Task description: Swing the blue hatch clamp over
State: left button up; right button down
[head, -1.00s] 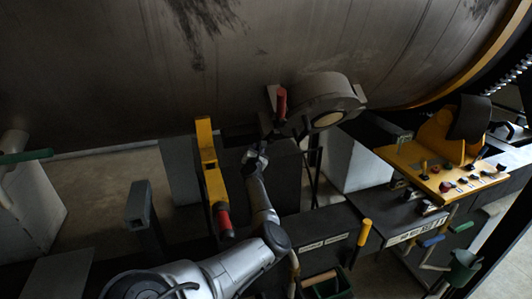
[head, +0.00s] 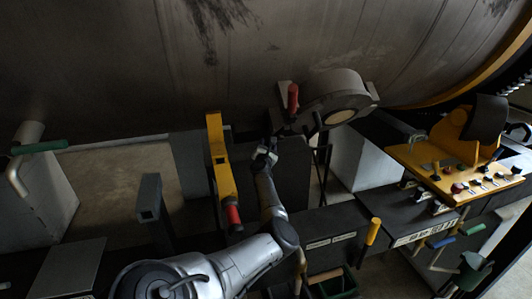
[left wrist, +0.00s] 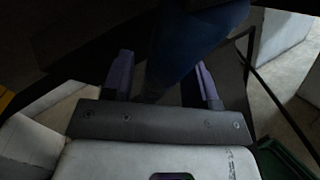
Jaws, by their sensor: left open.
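My left gripper (head: 264,155) is in the middle of the head view, in front of the dark drum and right of the yellow lever. In the left wrist view its two fingers (left wrist: 163,80) are apart, so it is open. A dark blue bar (left wrist: 190,40), likely the blue hatch clamp, comes down from the top of that view into the space between the fingers. I cannot tell whether it touches either finger. In the head view I cannot make out the blue clamp clearly near the gripper. My right gripper is not in view.
A yellow lever with a red grip (head: 232,215) stands left of the gripper. A red handle (head: 292,98) and a grey round housing (head: 345,88) are close above right. A yellow control panel (head: 440,165) is at the right. A green handle (head: 40,147) is far left.

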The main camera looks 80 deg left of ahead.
pick_arm(q)
jog(key=shift+s+d, duration=0.1)
jog(key=shift+d, duration=0.2)
jog(key=v, duration=1.3)
dwell(0.3)
